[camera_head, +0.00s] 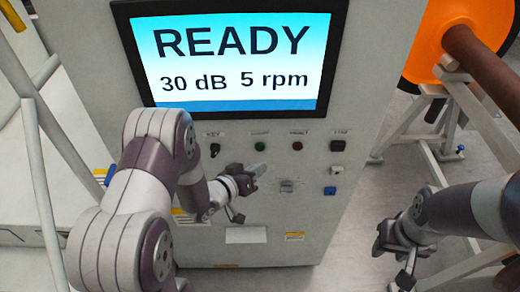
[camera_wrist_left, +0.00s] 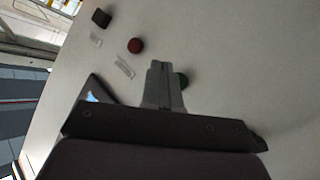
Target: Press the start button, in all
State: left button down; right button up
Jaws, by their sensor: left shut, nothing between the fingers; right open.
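The control panel (camera_head: 230,215) has a row of small controls below its screen. The green button (camera_head: 260,146) is second from the left; its label is too small to read. My left gripper (camera_head: 261,170) is shut and empty, just below the green button in the head view. In the left wrist view, the shut fingers (camera_wrist_left: 160,68) partly cover the green button (camera_wrist_left: 184,80); whether they touch it I cannot tell. My right gripper (camera_head: 394,262) is open and empty, low on the right, away from the panel.
The screen (camera_head: 236,60) reads READY, 30 dB, 5 rpm. A red button (camera_head: 297,146) and a black control (camera_head: 338,146) are right of the green button. A black knob (camera_head: 214,149) is left of it. An orange wheel (camera_head: 425,40) on a grey frame (camera_head: 395,125) stands at right.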

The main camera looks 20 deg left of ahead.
aim_at(270, 148)
pick_arm(q)
jog(key=shift+w+a+b, duration=0.15)
jog(key=shift+w+a, duration=0.1)
jog(key=shift+w, duration=0.65)
jog(key=shift+w+a+b, duration=0.15)
jog(key=shift+w+a, duration=0.1)
jog(key=shift+w, duration=0.6)
dwell(0.7)
jog(key=shift+w+a, duration=0.1)
jog(key=shift+w, duration=0.3)
jog(key=shift+w+a, duration=0.1)
jog(key=shift+w, duration=0.3)
dwell(0.7)
jog(key=shift+s+r, duration=0.1)
jog(key=shift+s+d, duration=0.2)
jog(key=shift+s, duration=0.5)
